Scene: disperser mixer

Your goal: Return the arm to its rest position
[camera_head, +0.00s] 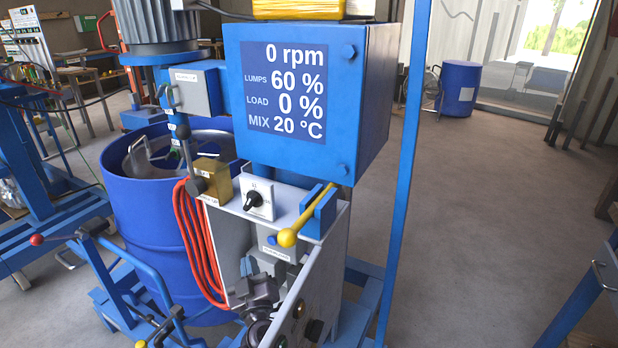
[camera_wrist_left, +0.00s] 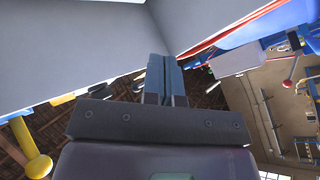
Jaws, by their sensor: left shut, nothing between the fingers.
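My left gripper (camera_head: 249,265) is low in the head view, in front of the grey control housing (camera_head: 229,252) of the mixer. Its dark wrist shows below the black rotary switch (camera_head: 254,199). In the left wrist view its two fingers (camera_wrist_left: 164,60) are together and empty, close to pale panel surfaces. A yellow-knobbed lever (camera_head: 288,237) is above and right of the gripper; a yellow knob also shows in the wrist view (camera_wrist_left: 38,166). The display (camera_head: 287,92) reads 0 rpm, lumps 60 %, load 0 %, mix 20 °C. My right gripper is not in view.
A blue drum (camera_head: 140,220) stands under the mixer head, left of the housing. Red hoses (camera_head: 196,240) hang beside the housing. A blue upright post (camera_head: 405,170) stands right of the display box. Open floor (camera_head: 480,210) lies to the right.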

